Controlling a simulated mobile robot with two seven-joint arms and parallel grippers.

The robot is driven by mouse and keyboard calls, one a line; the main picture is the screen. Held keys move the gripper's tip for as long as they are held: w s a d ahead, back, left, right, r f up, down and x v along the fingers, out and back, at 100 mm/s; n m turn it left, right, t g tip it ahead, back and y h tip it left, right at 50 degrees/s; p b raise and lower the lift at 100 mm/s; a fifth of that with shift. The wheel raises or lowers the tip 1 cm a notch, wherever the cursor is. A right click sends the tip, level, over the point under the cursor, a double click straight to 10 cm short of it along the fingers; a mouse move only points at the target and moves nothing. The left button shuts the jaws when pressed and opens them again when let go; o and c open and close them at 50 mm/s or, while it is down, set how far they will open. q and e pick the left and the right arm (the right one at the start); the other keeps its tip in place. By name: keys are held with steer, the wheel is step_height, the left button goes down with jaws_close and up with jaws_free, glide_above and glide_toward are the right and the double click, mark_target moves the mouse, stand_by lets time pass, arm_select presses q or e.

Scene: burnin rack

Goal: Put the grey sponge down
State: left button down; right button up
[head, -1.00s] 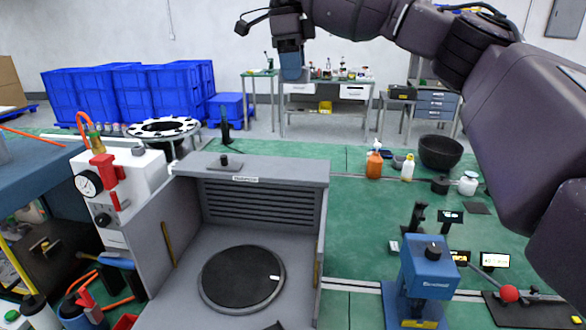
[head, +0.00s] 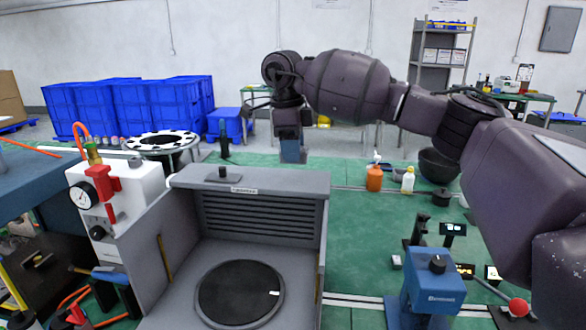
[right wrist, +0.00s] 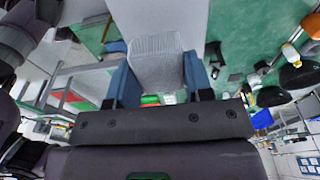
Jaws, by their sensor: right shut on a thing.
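My right gripper (head: 292,150) hangs from my right arm in the upper middle of the head view, pointing down in front of the green floor. In the right wrist view its two blue fingers are shut on the grey sponge (right wrist: 155,62), a pale ribbed block between them. In the head view I cannot clearly make out the sponge; the finger seems to hide it. In the picture the gripper is above the back edge of the grey open-topped housing (head: 255,180). I cannot tell what lies directly under the sponge. My left gripper is not in view.
The housing holds a round black plate (head: 240,292). A white unit with a gauge (head: 83,197) stands at left. A blue device (head: 436,275) stands at lower right. Orange (head: 374,178) and white (head: 408,180) bottles stand farther back. Blue crates (head: 130,105) fill the back left. The green middle is mostly clear.

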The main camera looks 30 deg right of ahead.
mark_target(293, 180)
steer(key=shift+f, duration=2.4)
steer(key=o, duration=0.8)
steer(key=shift+o, duration=0.2)
steer(key=shift+f, duration=0.15)
steer(key=r, duration=1)
steer(key=shift+w+a+r, duration=0.2)
steer(key=shift+w+r, duration=0.1)
steer(key=shift+r, duration=0.1)
steer(key=shift+f, duration=0.1)
